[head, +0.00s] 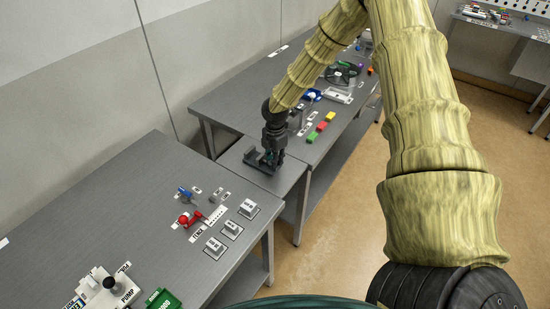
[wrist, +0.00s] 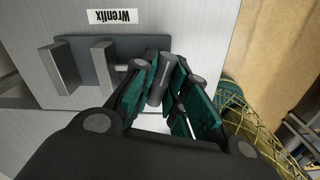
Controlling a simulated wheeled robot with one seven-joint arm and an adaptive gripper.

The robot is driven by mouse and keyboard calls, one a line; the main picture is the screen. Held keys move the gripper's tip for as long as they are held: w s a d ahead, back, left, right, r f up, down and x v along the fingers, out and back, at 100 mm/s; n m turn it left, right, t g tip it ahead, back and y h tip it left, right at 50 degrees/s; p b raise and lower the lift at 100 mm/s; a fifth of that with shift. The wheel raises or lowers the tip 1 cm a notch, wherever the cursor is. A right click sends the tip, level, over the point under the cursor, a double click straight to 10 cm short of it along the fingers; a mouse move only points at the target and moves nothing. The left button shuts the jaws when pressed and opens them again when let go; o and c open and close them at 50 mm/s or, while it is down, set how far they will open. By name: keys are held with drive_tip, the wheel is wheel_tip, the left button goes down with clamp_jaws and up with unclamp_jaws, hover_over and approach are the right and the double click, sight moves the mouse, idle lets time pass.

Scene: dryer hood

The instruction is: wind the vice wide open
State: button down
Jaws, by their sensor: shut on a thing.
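The grey vice (head: 255,160) stands on the low grey bench section, partly hidden behind my gripper (head: 273,153) in the head view. In the wrist view its dark base (wrist: 80,48) carries two upright jaws, a left jaw (wrist: 60,70) and a right jaw (wrist: 103,66), with a clear gap between them. A short screw runs right from the right jaw to the grey handle bar (wrist: 160,80). My gripper (wrist: 168,80) is shut on that handle, its teal-padded fingers on either side. The handle's far end is partly hidden by the fingers.
A label reading "Wrenlix" (wrist: 115,16) lies beside the vice. The nearer bench (head: 90,200) holds a red valve (head: 190,219), a blue-handled part (head: 186,193) and several white blocks. The farther bench carries coloured blocks (head: 321,126). Open floor lies right of the benches.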

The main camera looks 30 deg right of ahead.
drive_tip(key=shift+d+n+p, duration=0.1)
drive_tip(key=shift+n+p, duration=0.2)
drive_tip(key=shift+n, duration=0.6)
drive_tip(key=c, duration=1.3)
unclamp_jaws()
drive_tip(key=shift+c, duration=0.2)
drive_tip(key=shift+r, duration=0.15)
drive_tip(key=shift+r+p, duration=2.15)
drive_tip(key=shift+r, duration=0.7)
